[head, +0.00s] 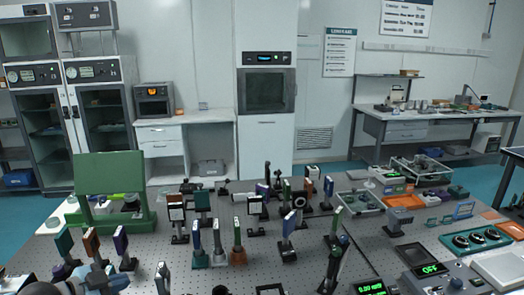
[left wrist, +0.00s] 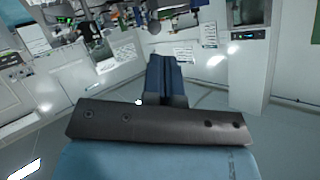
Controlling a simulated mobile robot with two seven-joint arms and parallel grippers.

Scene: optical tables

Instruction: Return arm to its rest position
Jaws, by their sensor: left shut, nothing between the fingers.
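My left gripper (head: 98,279) shows at the bottom left edge of the head view, low beside the near left part of the optical table (head: 190,272). In the left wrist view its two dark blue fingers (left wrist: 165,75) are together, with nothing between them. The wrist view looks past the fingers at the room's floor and walls, with the picture turned over. My right gripper does not show in either view.
Instruments with green displays (head: 430,269) crowd the right side. Bare tabletop lies between the mounts.

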